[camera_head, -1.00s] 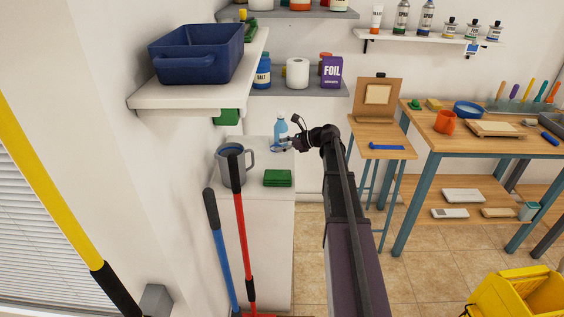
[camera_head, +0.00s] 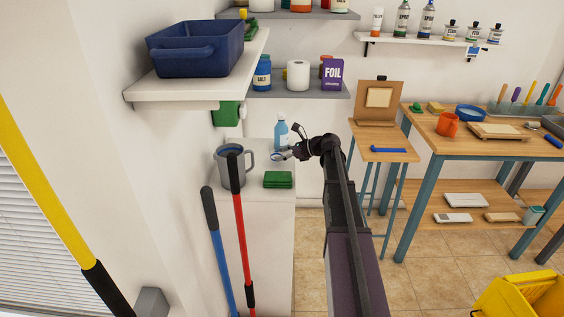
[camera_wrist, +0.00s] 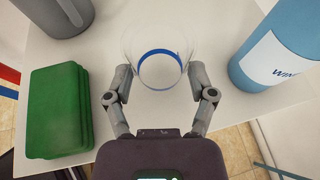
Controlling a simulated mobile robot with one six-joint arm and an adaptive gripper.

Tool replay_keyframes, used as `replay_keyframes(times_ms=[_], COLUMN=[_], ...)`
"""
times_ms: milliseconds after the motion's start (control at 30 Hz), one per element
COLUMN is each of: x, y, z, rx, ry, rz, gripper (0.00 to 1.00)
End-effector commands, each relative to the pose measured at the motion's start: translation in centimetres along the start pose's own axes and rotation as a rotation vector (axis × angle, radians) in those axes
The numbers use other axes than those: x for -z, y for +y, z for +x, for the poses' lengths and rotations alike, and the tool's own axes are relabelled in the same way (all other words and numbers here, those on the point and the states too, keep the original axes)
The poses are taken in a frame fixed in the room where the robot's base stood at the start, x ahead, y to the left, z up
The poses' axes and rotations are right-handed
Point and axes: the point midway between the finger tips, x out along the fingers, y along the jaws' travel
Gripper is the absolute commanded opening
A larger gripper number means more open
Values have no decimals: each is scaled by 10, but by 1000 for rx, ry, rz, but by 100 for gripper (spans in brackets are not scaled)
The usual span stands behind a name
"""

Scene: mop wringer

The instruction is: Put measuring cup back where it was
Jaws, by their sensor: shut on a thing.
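The measuring cup (camera_wrist: 160,68) is a clear cup with a blue ring, seen from above between my fingers in the wrist view. My gripper (camera_wrist: 159,86) is shut on it, with one finger on each side. In the head view, my gripper (camera_head: 287,154) and the small cup (camera_head: 276,157) are over the far part of the white counter (camera_head: 270,215), in front of a blue bottle. I cannot tell whether the cup's base touches the counter.
The blue bottle (camera_wrist: 278,55) stands close to the cup's right in the wrist view. Green pads (camera_wrist: 57,112) lie to its left, and a grey jug (camera_head: 236,170) stands farther left. A shelf (camera_head: 200,93) with a blue basin overhangs the counter's left side. Mop handles lean in front.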

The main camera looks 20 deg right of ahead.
Motion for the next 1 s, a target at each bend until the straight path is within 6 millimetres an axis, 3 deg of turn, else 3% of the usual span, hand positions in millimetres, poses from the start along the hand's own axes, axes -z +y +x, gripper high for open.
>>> replay_keyframes(times_ms=[200,767,800,867,1000], x=[15,19,18,18,18], y=[0,0,0,0,0], z=[6,7,6,6,6], rx=[0,1,1,2,2], ry=[0,0,0,0,0], rz=[0,1,1,1,1], gripper=[27,27,81,98,100])
